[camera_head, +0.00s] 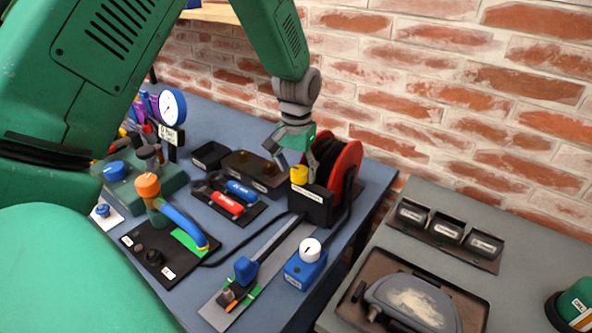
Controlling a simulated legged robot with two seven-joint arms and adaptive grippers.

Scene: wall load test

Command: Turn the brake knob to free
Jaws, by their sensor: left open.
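The brake knob appears to be the yellow knob (299,175) on top of a black block (304,204) with a small white label, in front of a red cable reel (345,165). The label is too small to read, so I cannot tell the knob's setting. My left gripper (297,165) reaches down from above, open, with its fingers around or just beside the yellow knob. I cannot tell whether they touch it. My right gripper is not in view.
A blue box with a white knob (311,250) and a slide rail (257,270) stand nearer. A lever panel (165,250), red and blue handles (229,197) and a gauge (172,107) are left. A grey bench (395,240) lies right, across a gap; a brick wall (440,95) stands behind.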

